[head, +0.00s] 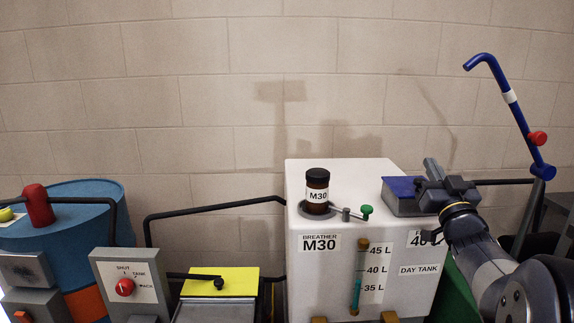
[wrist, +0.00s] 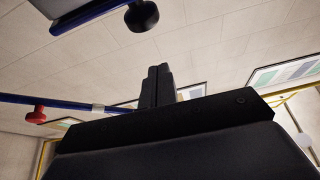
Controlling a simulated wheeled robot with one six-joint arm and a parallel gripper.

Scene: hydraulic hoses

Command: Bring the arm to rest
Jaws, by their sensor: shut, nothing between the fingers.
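My gripper (head: 432,168) is at the right of the head view, in front of and above the right part of the white day tank (head: 330,245). Its dark fingers point up and away from the arm. In the wrist view the two fingers (wrist: 157,84) are side by side with no gap that I can see, shut and empty. In the head view my gripper overlaps the right side of a blue-topped grey box (head: 399,188) on the tank. I cannot tell whether they touch. My arm comes in from the lower right.
A brown M30 jar (head: 317,190) stands on the tank near a green knob (head: 367,211). A blue bent lever (head: 515,105) with a red knob rises at the right. A blue drum (head: 75,230), switch box (head: 130,285) and yellow-lidded box (head: 221,281) stand left. The wall area above is clear.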

